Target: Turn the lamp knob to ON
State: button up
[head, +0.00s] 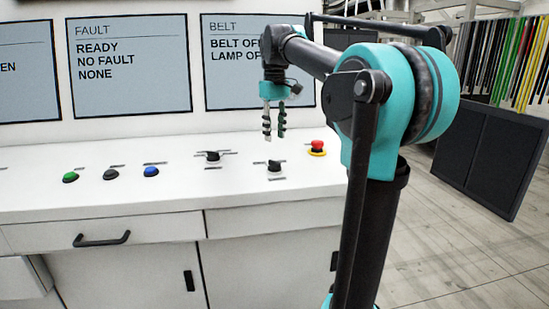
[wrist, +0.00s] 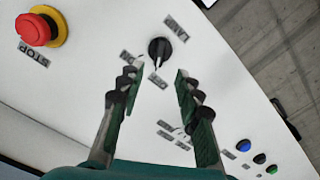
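The lamp knob (wrist: 159,50) is a small black knob on the white panel, beside the LAMP label (wrist: 176,27). In the head view the knob (head: 274,166) sits below my gripper (head: 274,129), which hangs pointing down above the panel. In the wrist view my gripper's fingers (wrist: 157,78) are apart with nothing between them, and the knob lies just beyond the fingertips. The right-hand display (head: 256,70) reads BELT OF… and LAMP OF…, partly covered by my arm.
A red stop button on a yellow ring (head: 317,148) is right of the lamp knob. A second black knob (head: 213,156) stands to its left. Green (head: 70,177), black (head: 110,174) and blue (head: 151,171) buttons are further left. The panel's front strip is clear.

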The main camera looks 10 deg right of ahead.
aim_at(275, 161)
notch_tip(275, 161, down, 9)
jog(key=shift+r, duration=0.1)
dwell(0.4)
grip_shut()
